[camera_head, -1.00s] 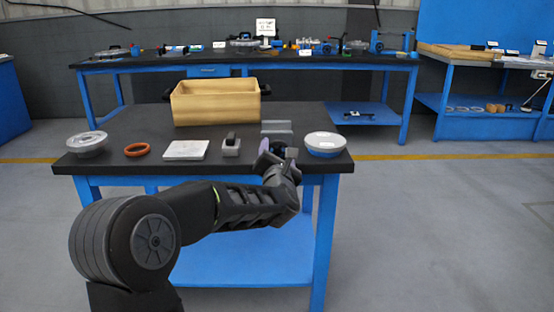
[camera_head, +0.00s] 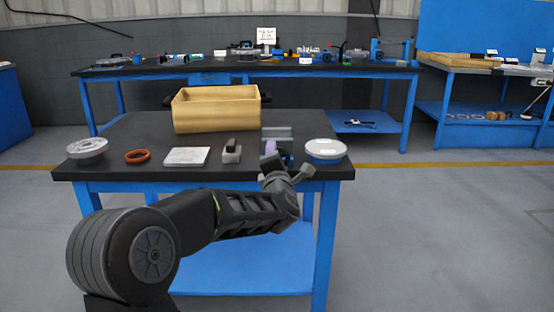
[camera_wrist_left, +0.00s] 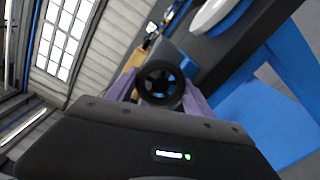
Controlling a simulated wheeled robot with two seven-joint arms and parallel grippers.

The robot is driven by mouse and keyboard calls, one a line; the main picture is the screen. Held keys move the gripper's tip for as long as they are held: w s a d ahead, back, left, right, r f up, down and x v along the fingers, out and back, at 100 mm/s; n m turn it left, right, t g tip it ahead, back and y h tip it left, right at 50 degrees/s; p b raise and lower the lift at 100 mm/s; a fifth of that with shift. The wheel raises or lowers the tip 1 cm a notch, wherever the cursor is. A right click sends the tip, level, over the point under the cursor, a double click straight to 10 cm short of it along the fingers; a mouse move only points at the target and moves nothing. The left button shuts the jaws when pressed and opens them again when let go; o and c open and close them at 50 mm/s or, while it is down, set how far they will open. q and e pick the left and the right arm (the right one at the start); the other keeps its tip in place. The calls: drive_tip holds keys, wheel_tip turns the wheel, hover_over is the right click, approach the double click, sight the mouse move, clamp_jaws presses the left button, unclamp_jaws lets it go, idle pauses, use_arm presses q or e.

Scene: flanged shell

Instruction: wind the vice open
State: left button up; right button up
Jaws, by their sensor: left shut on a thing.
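The grey vice (camera_head: 278,131) stands near the front edge of the dark table, right of centre, partly hidden behind my left gripper. My left gripper (camera_head: 275,152) reaches up to its front side from below, with a purple finger showing in the head view. In the left wrist view, my purple fingers (camera_wrist_left: 160,92) lie on both sides of a round black knob (camera_wrist_left: 160,83) with a hollow, spoked-looking centre. The gripper is shut on this knob. The vice jaws and their gap cannot be made out. My right gripper is in neither view.
A white-topped blue round part (camera_head: 325,150) sits close right of the gripper. A tan bin (camera_head: 216,109) stands behind.

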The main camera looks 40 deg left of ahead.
use_arm(q)
drive_tip(key=o, duration=1.3)
drive_tip(key=shift+f, duration=0.1)
drive_tip(key=shift+o, duration=0.4)
